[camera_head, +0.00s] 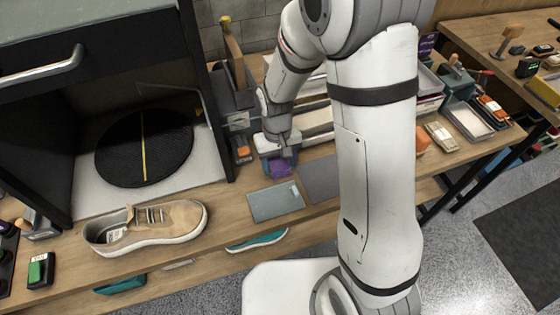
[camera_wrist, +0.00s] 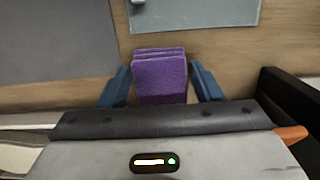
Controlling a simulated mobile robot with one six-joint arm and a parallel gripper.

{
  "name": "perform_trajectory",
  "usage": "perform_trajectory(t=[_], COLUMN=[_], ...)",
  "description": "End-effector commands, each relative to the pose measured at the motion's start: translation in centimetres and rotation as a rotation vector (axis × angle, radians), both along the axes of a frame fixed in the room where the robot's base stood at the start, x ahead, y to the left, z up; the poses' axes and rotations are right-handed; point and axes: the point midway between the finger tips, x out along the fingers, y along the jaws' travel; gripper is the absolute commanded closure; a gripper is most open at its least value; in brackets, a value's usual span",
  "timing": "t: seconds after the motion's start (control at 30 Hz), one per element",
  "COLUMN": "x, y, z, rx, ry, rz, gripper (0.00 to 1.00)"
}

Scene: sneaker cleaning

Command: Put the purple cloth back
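The purple cloth (camera_wrist: 160,78) is a folded, layered piece between the two blue fingers of my gripper (camera_wrist: 160,72) in the wrist view. The fingertips come up to its left and right edges, and my gripper appears shut on it. Its near end is hidden behind the gripper body. I cannot tell whether the cloth touches the table.
A teal mat (camera_head: 276,202) and a grey mat (camera_head: 321,180) lie just in front of my gripper. A tan sneaker (camera_head: 147,228) stands to the left, before a dark open box with a round black turntable (camera_head: 145,147). Trays and tools fill the right side.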

Motion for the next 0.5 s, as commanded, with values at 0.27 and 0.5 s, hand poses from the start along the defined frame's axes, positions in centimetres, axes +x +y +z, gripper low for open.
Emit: perform_trajectory(t=[0.27, 0.5], x=[0.01, 0.18], y=[-0.04, -0.01], z=[0.03, 0.97], rx=[0.0, 0.001], ry=[0.0, -0.004], rz=[-0.001, -0.001], gripper=[0.28, 0.28])
